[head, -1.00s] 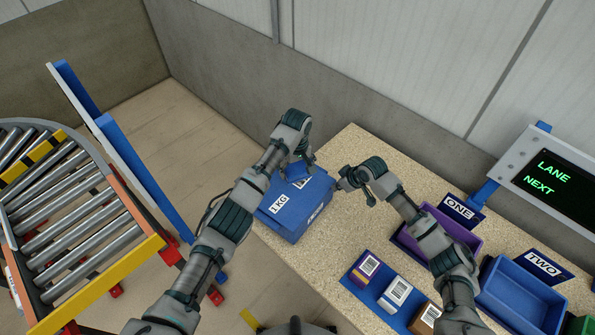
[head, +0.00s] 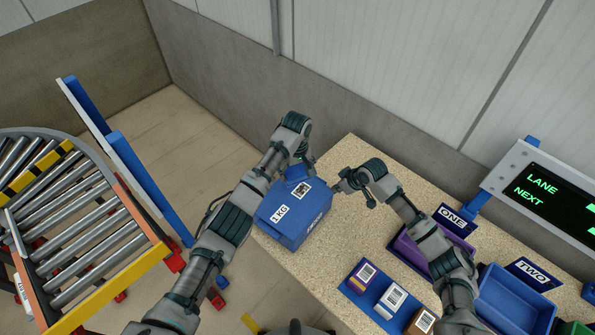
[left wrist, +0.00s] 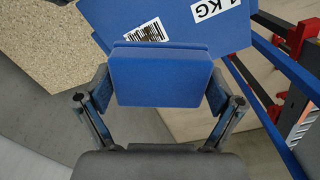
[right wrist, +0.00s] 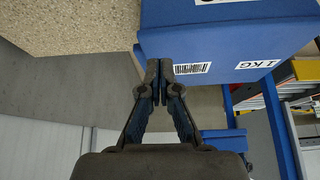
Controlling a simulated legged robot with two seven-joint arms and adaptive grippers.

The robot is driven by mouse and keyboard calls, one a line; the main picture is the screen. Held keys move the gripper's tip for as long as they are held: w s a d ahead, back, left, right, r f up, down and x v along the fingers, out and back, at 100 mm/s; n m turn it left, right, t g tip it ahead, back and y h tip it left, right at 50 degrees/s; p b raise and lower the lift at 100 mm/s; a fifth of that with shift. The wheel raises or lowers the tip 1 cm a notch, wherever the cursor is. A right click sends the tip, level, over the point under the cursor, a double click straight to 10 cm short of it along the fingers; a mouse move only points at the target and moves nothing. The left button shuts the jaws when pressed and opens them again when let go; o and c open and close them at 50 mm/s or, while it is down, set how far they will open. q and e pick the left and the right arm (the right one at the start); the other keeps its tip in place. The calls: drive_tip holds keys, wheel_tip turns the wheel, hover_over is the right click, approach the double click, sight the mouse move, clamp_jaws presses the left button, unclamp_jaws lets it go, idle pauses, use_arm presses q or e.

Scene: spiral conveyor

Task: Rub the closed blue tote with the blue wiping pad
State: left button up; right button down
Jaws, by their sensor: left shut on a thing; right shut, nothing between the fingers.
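The closed blue tote (head: 288,232) sits on the near-left part of the speckled table, with a "1 KG" label and a barcode label on it. It also shows behind the pad in the left wrist view (left wrist: 232,32) and ahead of the fingers in the right wrist view (right wrist: 220,40). My left gripper (left wrist: 160,95) is shut on the blue wiping pad (left wrist: 160,78), gripping it by its two sides. The pad is at the tote's far edge; I cannot tell whether they touch. My right gripper (right wrist: 160,68) is shut and empty, close beside the tote (head: 340,186).
A purple bin (head: 398,243) and a blue bin (head: 490,312) stand at the right of the table. A blue tray (head: 355,292) with several small labelled boxes lies in front. A roller conveyor (head: 75,225) is at the left. The far table corner is clear.

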drive_tip(key=shift+r, duration=0.25)
drive_tip(key=v, duration=1.1)
drive_tip(key=shift+d+r, duration=0.2)
drive_tip(key=shift+r, duration=0.15)
use_arm(q)
drive_tip(key=o, duration=0.5)
drive_tip(key=shift+c, duration=0.2)
drive_tip(key=c, duration=0.5)
drive_tip(key=shift+o, duration=0.2)
